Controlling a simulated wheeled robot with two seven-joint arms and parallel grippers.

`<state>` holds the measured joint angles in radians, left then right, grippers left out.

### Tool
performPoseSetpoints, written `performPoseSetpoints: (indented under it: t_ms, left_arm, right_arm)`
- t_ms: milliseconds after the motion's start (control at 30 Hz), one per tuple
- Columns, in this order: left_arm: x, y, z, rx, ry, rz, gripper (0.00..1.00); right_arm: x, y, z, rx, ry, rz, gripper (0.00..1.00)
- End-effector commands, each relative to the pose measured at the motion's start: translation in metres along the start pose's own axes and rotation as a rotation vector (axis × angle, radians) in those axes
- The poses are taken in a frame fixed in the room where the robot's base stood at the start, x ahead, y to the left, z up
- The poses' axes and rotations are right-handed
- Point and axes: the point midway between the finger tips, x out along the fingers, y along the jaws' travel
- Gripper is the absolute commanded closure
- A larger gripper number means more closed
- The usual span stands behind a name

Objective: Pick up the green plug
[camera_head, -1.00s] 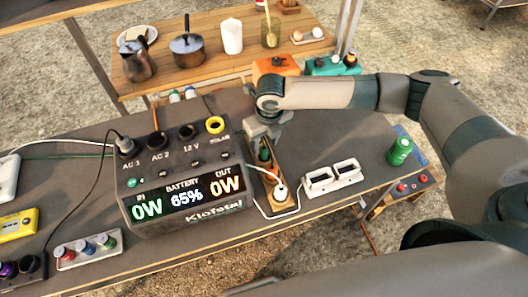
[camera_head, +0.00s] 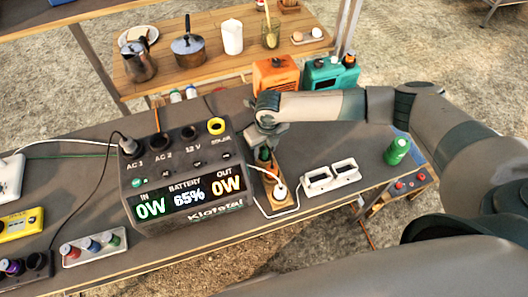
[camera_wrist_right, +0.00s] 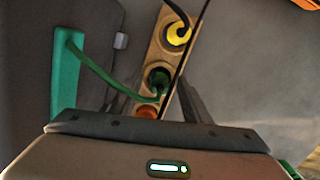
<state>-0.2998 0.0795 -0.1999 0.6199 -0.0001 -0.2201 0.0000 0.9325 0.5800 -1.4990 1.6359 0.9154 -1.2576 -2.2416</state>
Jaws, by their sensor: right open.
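The green plug (camera_wrist_right: 158,80) stands in a wooden holder strip (camera_wrist_right: 152,58) in the right wrist view, with a green cable running left from it. In the head view the green plug (camera_head: 264,155) shows just below my right gripper (camera_head: 265,142), partly hidden by it. My right gripper (camera_wrist_right: 158,92) is open, with one finger on each side of the plug in the wrist view. I cannot tell whether the fingers touch it. My left gripper is not in view.
The power station (camera_head: 185,185) stands close left of the holder. A yellow plug (camera_wrist_right: 178,35) and a white plug (camera_head: 280,190) share the strip. A white double-opening frame (camera_head: 331,177) and a green can (camera_head: 397,151) are to the right. Thin cables lie nearby.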

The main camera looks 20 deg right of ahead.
Motion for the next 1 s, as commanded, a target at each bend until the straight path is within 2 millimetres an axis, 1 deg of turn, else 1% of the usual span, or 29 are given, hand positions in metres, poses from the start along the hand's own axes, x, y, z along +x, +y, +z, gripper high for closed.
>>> performPoseSetpoints:
  t_ms: [33,67,100,167,200,233,567,733,867,1000]
  left_arm:
    - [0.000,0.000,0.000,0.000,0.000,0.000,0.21]
    - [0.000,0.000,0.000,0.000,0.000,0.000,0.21]
    - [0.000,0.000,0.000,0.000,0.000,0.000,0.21]
    - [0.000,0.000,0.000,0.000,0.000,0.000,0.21]
    - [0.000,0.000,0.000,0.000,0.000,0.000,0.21]
    - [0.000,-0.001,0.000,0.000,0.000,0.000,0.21]
    - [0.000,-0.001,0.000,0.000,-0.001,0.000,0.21]
    - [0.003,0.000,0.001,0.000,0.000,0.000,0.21]
    - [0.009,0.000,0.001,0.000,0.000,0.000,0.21]
    - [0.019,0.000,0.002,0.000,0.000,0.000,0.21]
  right_arm:
    - [0.000,0.000,0.000,0.000,0.000,0.000,0.56]
    - [0.000,0.000,0.000,0.000,0.000,0.000,0.63]
    - [0.000,0.000,0.000,0.000,0.000,0.000,0.73]
    - [0.000,0.000,0.000,0.000,0.000,0.000,0.87]
    - [0.000,0.000,0.000,0.000,0.000,0.000,0.97]
    - [0.000,0.000,0.000,0.000,0.000,0.000,0.99]
    - [-0.001,0.000,0.000,0.000,0.000,0.000,1.00]
    - [-0.005,0.000,0.002,0.000,-0.002,0.001,1.00]
    - [-0.015,-0.001,0.003,0.001,-0.003,0.000,1.00]
    - [-0.035,0.000,0.006,-0.001,-0.005,0.002,1.00]
